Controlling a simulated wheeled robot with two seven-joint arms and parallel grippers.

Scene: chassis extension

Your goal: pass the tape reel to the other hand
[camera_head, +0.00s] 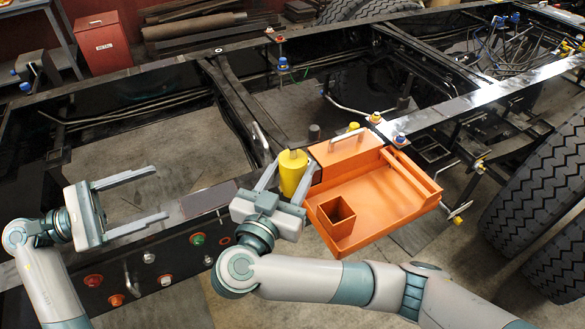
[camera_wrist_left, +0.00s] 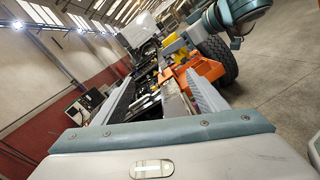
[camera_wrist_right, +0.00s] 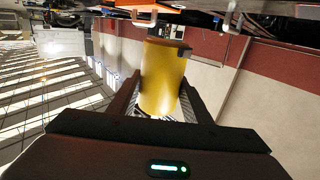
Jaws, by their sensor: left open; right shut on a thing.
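The tape reel (camera_head: 293,174) is a yellow cylinder with a dark grey piece at its top. It stands roughly upright between the fingers of my right gripper (camera_head: 290,180), which is shut on it, left of the orange tray. In the right wrist view, the yellow reel (camera_wrist_right: 163,80) fills the space between the two dark fingers. My left gripper (camera_head: 160,192) is open and empty, to the left of the reel and clear of it, with its fingers pointing right toward it. The lower part of the reel is partly hidden by my right gripper.
An orange tray (camera_head: 390,215) with a square cup (camera_head: 336,217) and an orange box (camera_head: 345,150) sits right of the reel. The black chassis rail (camera_head: 170,255) with buttons runs below the grippers. Large tyres (camera_head: 535,185) stand at right.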

